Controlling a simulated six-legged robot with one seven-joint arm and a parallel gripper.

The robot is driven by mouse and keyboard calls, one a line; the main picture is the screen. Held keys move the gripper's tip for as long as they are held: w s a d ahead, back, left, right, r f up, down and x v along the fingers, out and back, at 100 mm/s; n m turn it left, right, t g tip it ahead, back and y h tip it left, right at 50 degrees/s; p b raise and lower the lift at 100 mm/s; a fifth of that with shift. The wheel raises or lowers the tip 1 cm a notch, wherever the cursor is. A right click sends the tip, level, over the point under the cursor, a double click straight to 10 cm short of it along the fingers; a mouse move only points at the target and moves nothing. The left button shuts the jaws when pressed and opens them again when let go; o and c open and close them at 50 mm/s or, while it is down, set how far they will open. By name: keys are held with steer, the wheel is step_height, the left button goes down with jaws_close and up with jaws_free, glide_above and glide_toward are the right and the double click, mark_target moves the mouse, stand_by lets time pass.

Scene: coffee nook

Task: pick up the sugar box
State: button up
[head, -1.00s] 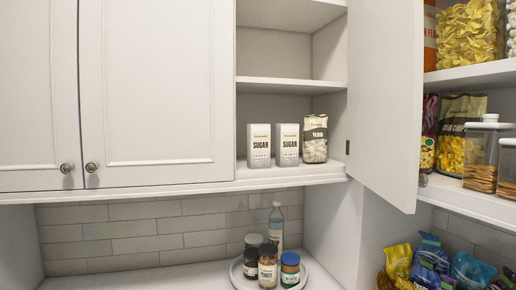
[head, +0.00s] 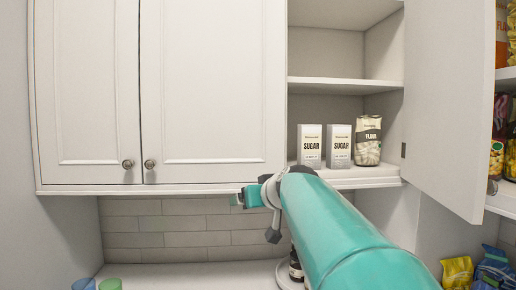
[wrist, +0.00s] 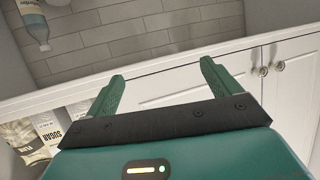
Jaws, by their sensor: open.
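Two white and grey sugar boxes, a left one (head: 310,148) and a right one (head: 340,148), stand upright side by side on the bottom shelf of the open cupboard (head: 335,84). In the wrist view, a sugar box (wrist: 47,128) shows at the lower left, partly hidden by my gripper. My gripper (wrist: 160,82) is open, with nothing between its two green fingers, and is apart from the boxes. In the head view, my teal arm reaches up, with its end below and left of the boxes.
A flour bag (head: 368,141) stands right of the boxes. The open cupboard door (head: 446,105) juts out on the right; closed doors (head: 213,85) are on the left. A bottle (wrist: 35,30) shows in the wrist view. Snack bags (head: 457,272) lie at the lower right.

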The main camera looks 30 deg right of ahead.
steer(key=w+d+r+m+t+h, duration=0.1)
steer(key=d+r+h, duration=0.1)
steer(key=d+r, duration=0.35)
steer(key=w+d+r+m+t+h, duration=0.1)
steer(key=d+r, duration=0.1)
steer(key=d, duration=0.6)
steer(key=m+t+h, duration=0.1)
steer(key=h, duration=0.2)
glide_toward(312, 142)
steer(key=x, duration=1.2)
steer(key=shift+w+f, duration=0.25)
steer(key=shift+w, duration=0.05)
steer(key=shift+r, duration=0.1)
steer(key=c, duration=1.3)
steer(key=shift+s+r, duration=0.1)
steer(key=shift+r, duration=0.05)
